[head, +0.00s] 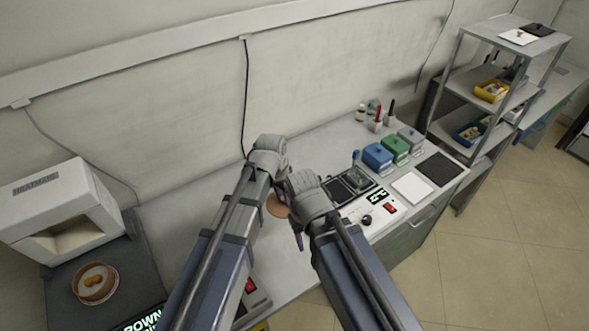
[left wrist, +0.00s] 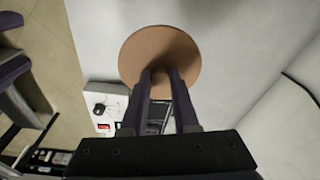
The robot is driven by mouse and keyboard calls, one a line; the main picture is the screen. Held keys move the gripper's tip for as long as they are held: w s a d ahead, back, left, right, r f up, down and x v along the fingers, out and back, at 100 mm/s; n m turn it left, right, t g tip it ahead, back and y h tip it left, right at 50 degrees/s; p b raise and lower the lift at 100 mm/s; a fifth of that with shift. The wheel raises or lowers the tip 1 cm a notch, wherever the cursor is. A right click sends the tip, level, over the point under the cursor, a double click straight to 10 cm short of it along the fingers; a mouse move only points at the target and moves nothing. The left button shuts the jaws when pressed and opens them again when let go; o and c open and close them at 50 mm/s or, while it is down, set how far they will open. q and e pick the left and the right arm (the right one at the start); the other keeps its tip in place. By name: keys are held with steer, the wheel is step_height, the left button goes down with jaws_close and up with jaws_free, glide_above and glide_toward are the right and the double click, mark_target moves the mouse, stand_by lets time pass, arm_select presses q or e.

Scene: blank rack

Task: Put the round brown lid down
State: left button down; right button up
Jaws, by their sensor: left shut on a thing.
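The round brown lid (left wrist: 160,50) is a flat disc, held between the fingertips of my left gripper (left wrist: 161,78) in the left wrist view. In the head view the lid (head: 277,206) shows partly, between my two arms, above the bench; its gap to the bench is hard to judge. My left gripper (head: 281,189) is shut on it and mostly hidden by my arms. My right gripper (head: 298,238) is close beside the lid, pointing down; its fingers are too small to read.
A round brown dish (head: 94,291) with pale pieces stands on a dark surface by a white machine (head: 62,200). Blue (head: 377,156), green (head: 396,150) and grey (head: 411,141) boxes stand along the back of the bench, behind a white pad (head: 413,188) and dark pad (head: 439,169). A metal shelf (head: 470,85) is at right.

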arm_select(q)
steer(key=a+f+n+b, duration=0.2)
steer(key=a+n, duration=0.1)
steer(key=a, duration=1.5)
steer(key=w+a+f+n+b, duration=0.1)
steer(key=a+f+n+b, duration=0.2)
steer(key=a, duration=1.5)
steer(key=shift+w+f+t+y, duration=0.2)
steer(key=shift+t+y, duration=0.1)
steer(key=shift+y, duration=0.1)
arm_select(e)
step_height(320, 180, down, 5)
steer(key=shift+f, duration=0.2)
arm_select(q)
steer(key=shift+d+f+b, duration=0.1)
steer(key=shift+f+b, duration=0.05)
steer(key=shift+b, duration=0.15)
arm_select(e)
steer(key=shift+f, duration=0.15)
arm_select(q)
step_height(320, 180, down, 10)
steer(key=b, duration=0.9)
steer(key=shift+b, duration=0.4)
arm_select(e)
step_height(320, 180, down, 10)
steer(key=shift+r, duration=0.1)
